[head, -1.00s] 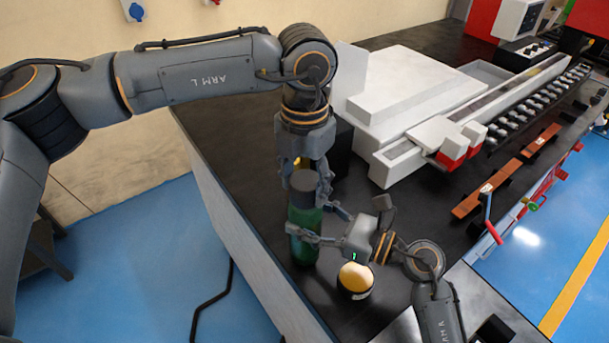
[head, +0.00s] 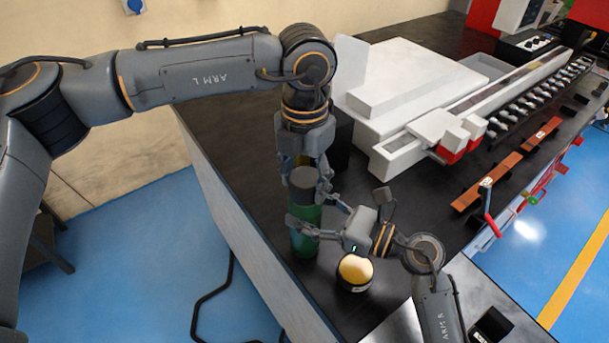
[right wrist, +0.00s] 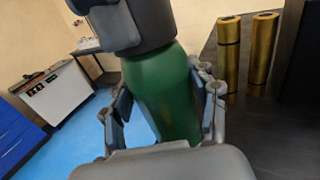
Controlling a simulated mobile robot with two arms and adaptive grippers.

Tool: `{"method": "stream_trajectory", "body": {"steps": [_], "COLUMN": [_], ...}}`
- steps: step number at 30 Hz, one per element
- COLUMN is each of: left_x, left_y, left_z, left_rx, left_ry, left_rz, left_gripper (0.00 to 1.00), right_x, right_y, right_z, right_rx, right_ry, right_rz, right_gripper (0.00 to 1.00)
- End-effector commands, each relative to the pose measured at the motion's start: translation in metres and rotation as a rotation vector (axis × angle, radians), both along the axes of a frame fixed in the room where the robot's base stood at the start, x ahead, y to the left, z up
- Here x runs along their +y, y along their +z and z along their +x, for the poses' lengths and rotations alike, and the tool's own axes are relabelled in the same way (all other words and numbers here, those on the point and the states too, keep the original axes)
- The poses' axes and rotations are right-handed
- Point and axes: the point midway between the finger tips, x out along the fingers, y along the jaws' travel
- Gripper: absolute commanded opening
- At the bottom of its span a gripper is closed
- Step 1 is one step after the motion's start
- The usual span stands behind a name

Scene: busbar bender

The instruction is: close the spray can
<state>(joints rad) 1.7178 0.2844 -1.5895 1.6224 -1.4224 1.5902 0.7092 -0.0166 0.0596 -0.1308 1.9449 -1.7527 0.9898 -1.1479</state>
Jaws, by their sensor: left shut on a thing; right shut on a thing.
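The spray can (head: 305,238) is green and stands upright near the front edge of the dark worktop. A dark grey cap (head: 302,179) sits at its top. My left gripper (head: 306,178) comes from above and is shut on the cap. My right gripper (head: 307,222) comes from the right and is shut around the can body. In the right wrist view, the green body (right wrist: 160,95) is between the right fingers and the cap (right wrist: 148,22) is above it. Whether the cap is fully seated is hard to tell.
A round black container with a pale yellow top (head: 355,269) stands just right of the can. A white machine (head: 415,90) occupies the worktop behind. Two brass cylinders (right wrist: 246,50) stand near the can. Copper bars (head: 487,179) lie at the right.

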Motion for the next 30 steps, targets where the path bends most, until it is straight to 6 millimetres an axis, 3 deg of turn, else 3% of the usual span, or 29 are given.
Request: {"method": "stream_trajectory", "body": {"steps": [9, 10, 14, 25, 30], "left_x": [0.0, 0.0, 0.0, 0.0, 0.0], "left_y": [-0.006, -0.006, -0.006, -0.003, 0.02], "left_z": [0.0, 0.0, 0.0, 0.0, 0.001], "left_rx": [-0.001, -0.001, -0.001, -0.002, -0.005], "left_ry": [0.0, 0.0, 0.001, 0.001, 0.002], "left_rz": [0.0, 0.0, 0.0, -0.001, -0.002], "left_gripper": [0.42, 0.56, 0.81, 0.81, 0.81], "right_x": [0.0, 0.0, 0.0, 0.0, 0.0], "right_y": [0.0, 0.0, 0.0, 0.001, 0.001], "right_z": [0.0, 0.0, 0.0, 0.0, 0.0], "right_rx": [0.0, -0.001, -0.001, -0.001, -0.001], "right_ry": [0.0, 0.0, 0.0, -0.001, -0.001], "right_rz": [0.001, 0.0, 0.0, 0.0, 0.0], "right_gripper": [0.02, 0.02, 0.02, 0.02, 0.02]}}
